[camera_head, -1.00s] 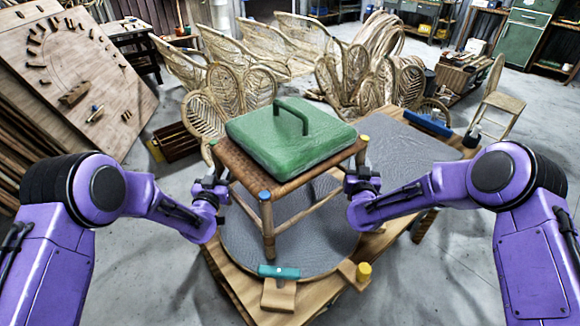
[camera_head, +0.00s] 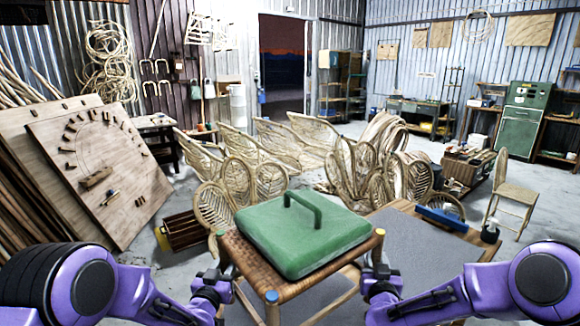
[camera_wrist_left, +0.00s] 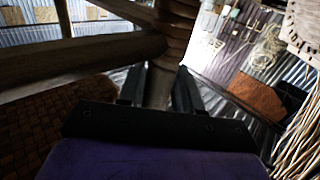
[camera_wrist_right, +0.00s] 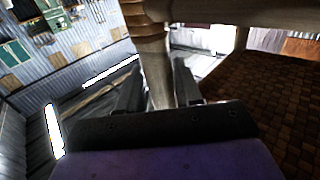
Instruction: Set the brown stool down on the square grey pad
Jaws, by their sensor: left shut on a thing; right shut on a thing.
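The brown stool (camera_head: 248,268) has a woven seat, wooden legs and a green padded block with a handle (camera_head: 305,238) on top. My left gripper (camera_head: 224,284) is shut on its left leg, which shows between the fingers in the left wrist view (camera_wrist_left: 160,85). My right gripper (camera_head: 372,278) is shut on its right leg, also between the fingers in the right wrist view (camera_wrist_right: 158,85). The stool is roughly level. A flat grey pad (camera_head: 425,245) lies on the wooden table behind and right of it. The stool's feet are out of view.
Rattan frames (camera_head: 350,175) stand close behind. A wooden chair (camera_head: 513,203) stands at right, and a leaning peg board (camera_head: 100,170) at left.

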